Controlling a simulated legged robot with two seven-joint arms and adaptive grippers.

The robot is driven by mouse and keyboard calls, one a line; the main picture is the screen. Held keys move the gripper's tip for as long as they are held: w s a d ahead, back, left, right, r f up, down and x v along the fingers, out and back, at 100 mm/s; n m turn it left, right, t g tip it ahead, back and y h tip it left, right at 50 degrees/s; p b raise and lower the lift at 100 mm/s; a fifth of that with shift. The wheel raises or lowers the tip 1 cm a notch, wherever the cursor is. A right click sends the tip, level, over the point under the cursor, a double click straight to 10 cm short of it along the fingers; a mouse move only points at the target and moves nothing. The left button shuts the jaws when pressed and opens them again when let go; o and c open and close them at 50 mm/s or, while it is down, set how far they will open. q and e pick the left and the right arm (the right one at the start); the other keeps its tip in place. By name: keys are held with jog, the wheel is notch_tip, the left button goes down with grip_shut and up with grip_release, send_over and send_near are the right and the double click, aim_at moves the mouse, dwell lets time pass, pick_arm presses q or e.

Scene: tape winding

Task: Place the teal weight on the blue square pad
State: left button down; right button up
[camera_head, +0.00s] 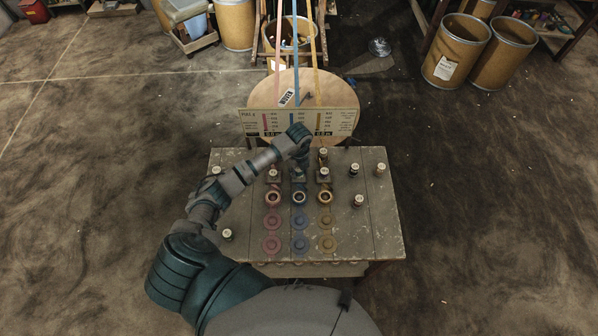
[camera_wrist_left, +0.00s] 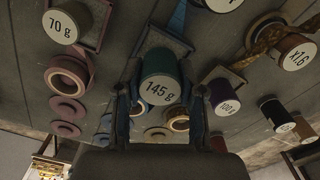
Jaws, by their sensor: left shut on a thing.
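The teal weight (camera_wrist_left: 160,64), labelled 145 g, is between the two fingers of my left gripper (camera_wrist_left: 161,104), which is shut on it. In the head view my left gripper (camera_head: 299,164) points down at the middle column of the table, with the teal weight (camera_head: 299,175) under it. The blue square pad (camera_wrist_left: 168,40) shows partly behind the weight in the wrist view. The weight covers much of the pad, and I cannot tell whether the two touch. My right gripper is not in view.
Weights stand on the pads to either side: a 70 g one (camera_wrist_left: 63,26) and a purple 100 g one (camera_wrist_left: 224,98). Tape rolls (camera_head: 299,198) lie just in front. Several other weights stand around the wooden table (camera_head: 374,235). A sign board (camera_head: 345,122) stands behind.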

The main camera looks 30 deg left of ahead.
pick_arm(q)
jog(key=shift+f, duration=0.65)
jog(key=c, duration=0.7)
grip_release()
notch_tip(320, 180, up, 12)
